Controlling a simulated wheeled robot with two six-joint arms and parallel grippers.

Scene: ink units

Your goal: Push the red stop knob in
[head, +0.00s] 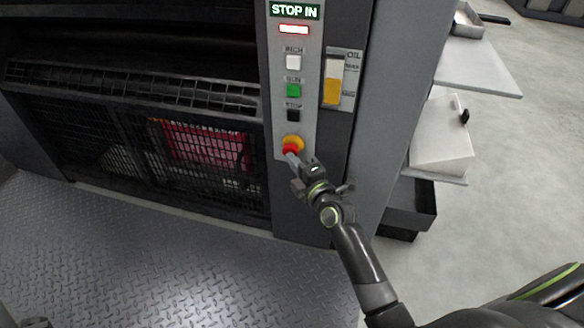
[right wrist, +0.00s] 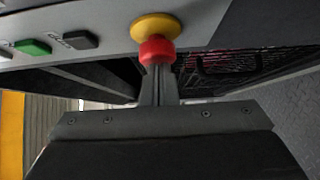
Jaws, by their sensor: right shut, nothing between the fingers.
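The red stop knob (head: 291,149) sits on a yellow collar at the lower end of the grey control panel (head: 308,60). In the right wrist view the red knob (right wrist: 157,50) is in front of its yellow collar (right wrist: 156,26). My right gripper (head: 291,158) is shut and empty, its fingertips at the knob's lower face. They look to be touching it, and in the right wrist view the shut fingers (right wrist: 159,80) end right at the knob. A green sign (head: 295,11) at the panel's top reads "STOP IN".
White, green (head: 294,90) and black (head: 293,115) buttons sit above the knob. An oil gauge (head: 333,90) is to the right. A mesh guard (head: 150,140) covers the machine at left. Trays (head: 440,140) stick out on the right. The tread-plate floor (head: 150,260) in front is clear.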

